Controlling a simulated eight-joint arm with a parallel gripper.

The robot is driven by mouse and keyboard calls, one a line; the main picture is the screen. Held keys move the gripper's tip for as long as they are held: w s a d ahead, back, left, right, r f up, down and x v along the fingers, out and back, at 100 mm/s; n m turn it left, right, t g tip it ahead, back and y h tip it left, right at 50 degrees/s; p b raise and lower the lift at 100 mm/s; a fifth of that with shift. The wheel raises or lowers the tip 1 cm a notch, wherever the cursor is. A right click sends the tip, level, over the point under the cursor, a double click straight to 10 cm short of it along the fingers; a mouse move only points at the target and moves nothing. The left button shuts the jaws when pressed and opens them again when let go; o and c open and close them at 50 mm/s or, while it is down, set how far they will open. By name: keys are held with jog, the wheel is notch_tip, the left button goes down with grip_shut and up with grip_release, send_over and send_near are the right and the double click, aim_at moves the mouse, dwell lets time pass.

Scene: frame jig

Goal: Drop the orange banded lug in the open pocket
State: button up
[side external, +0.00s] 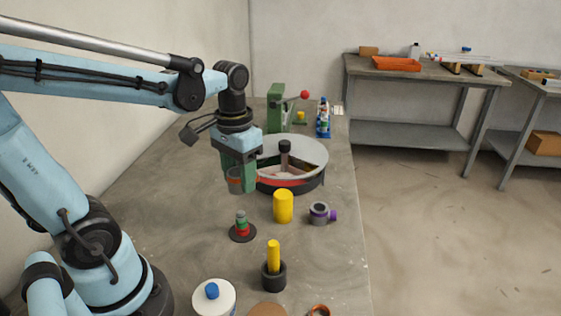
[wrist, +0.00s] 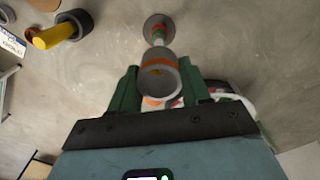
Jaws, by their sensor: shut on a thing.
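The orange banded lug is a grey, cup-like cylinder with an orange band; it shows in the side view (side external: 235,181) and the wrist view (wrist: 157,82). My gripper (side external: 238,172) is shut on it, with green fingers on both sides in the wrist view (wrist: 157,90). The lug hangs above the bench, just left of a round pan (side external: 312,152) with a pale rim and a red-banded dark side. A dark-topped post (side external: 285,152) stands inside the pan. The pan's floor is partly hidden, and I cannot tell which place is the open pocket.
A red and green peg on a dark disc (side external: 242,230), a yellow cylinder (side external: 283,206), a grey ring with a purple knob (side external: 319,213) and a yellow rod in a dark cup (side external: 274,262) stand in front. A green press (side external: 275,108) stands behind. Bare bench lies left.

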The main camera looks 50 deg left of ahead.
jog(key=w+a+m, duration=0.4)
jog(key=w+m, duration=0.5)
jog(key=m, duration=0.1)
jog(key=shift+w+a+f+m, duration=0.75)
jog(key=shift+w+f+m, duration=0.55)
jog(key=shift+m, duration=0.75)
jog(key=shift+w+a+f+m, duration=0.7)
jog(key=shift+w+f+m, duration=0.35)
jog(key=shift+w+m, duration=0.85)
jog(key=shift+w+a+f+m, duration=0.75)
jog(key=shift+w+f+m, duration=0.45)
jog(key=shift+m, duration=1.05)
jog(key=shift+f, duration=0.1)
jog(key=shift+f, duration=0.9)
jog(key=shift+f, duration=0.1)
jog(key=o, duration=1.3)
jog(key=shift+c, duration=0.2)
